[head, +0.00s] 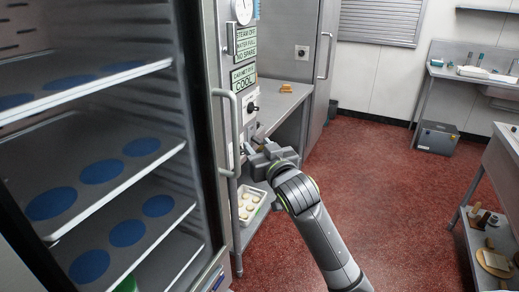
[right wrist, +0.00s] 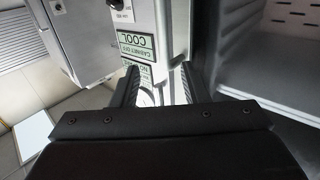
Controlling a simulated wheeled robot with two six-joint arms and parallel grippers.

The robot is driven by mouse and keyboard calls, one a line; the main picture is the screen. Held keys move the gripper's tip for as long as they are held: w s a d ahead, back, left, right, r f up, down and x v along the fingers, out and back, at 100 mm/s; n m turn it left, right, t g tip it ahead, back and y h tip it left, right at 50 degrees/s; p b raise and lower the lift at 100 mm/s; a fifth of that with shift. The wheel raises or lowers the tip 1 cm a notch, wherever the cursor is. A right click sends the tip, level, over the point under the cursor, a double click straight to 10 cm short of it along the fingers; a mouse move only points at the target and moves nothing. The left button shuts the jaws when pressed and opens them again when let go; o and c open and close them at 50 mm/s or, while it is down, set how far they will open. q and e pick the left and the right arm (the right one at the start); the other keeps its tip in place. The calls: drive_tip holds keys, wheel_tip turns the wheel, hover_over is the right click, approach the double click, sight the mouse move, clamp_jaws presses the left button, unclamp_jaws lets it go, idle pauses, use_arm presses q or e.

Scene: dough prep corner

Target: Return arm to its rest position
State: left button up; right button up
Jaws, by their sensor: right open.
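My right arm comes in from the bottom of the head view. Its gripper (head: 250,150) is in front of the cabinet's narrow control panel (head: 245,75), near the vertical door handle. In the right wrist view the gripper (right wrist: 157,88) has its two fingers apart, with nothing seen between them but the panel and its green labels behind. Whether a fingertip touches the panel or handle cannot be told. My left gripper is not in view.
An open cabinet (head: 95,108) with blue discs on its shelves fills the left. A tray of pale dough pieces (head: 249,205) sits low beside the arm. A steel bench (head: 283,115) stands behind. Red floor (head: 385,190) is clear to the right, before a grey box (head: 437,138).

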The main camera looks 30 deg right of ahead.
idle(0.4)
drive_tip(key=d+f+g, duration=0.2)
drive_tip(key=f, duration=1)
drive_tip(key=d+f+g, duration=0.2)
drive_tip(key=f+g, duration=0.1)
drive_tip(key=f, duration=0.8)
drive_tip(key=s+d+f+g, duration=0.1)
drive_tip(key=s+f, duration=0.3)
drive_tip(key=f, duration=0.4)
drive_tip(key=s+f+g+h, duration=0.1)
drive_tip(key=s+f+g, duration=0.15)
drive_tip(key=f, duration=0.55)
drive_tip(key=s+d+f+g, duration=0.1)
drive_tip(key=s+f, duration=0.3)
drive_tip(key=f, duration=0.4)
drive_tip(key=s+a+f+g, duration=0.1)
drive_tip(key=s+f+g, duration=0.1)
drive_tip(key=s+f, duration=0.6)
drive_tip(key=s+a+f+g, duration=0.1)
drive_tip(key=s+f+g, duration=0.2)
drive_tip(key=s+f, duration=0.5)
drive_tip(key=s+a+f+g+y, duration=0.1)
drive_tip(key=s+f, duration=0.6)
drive_tip(key=s, duration=2)
drive_tip(key=shift+s+a+f+g, duration=0.25)
drive_tip(key=shift+a+f+g, duration=0.15)
drive_tip(key=shift+a+g, duration=0.2)
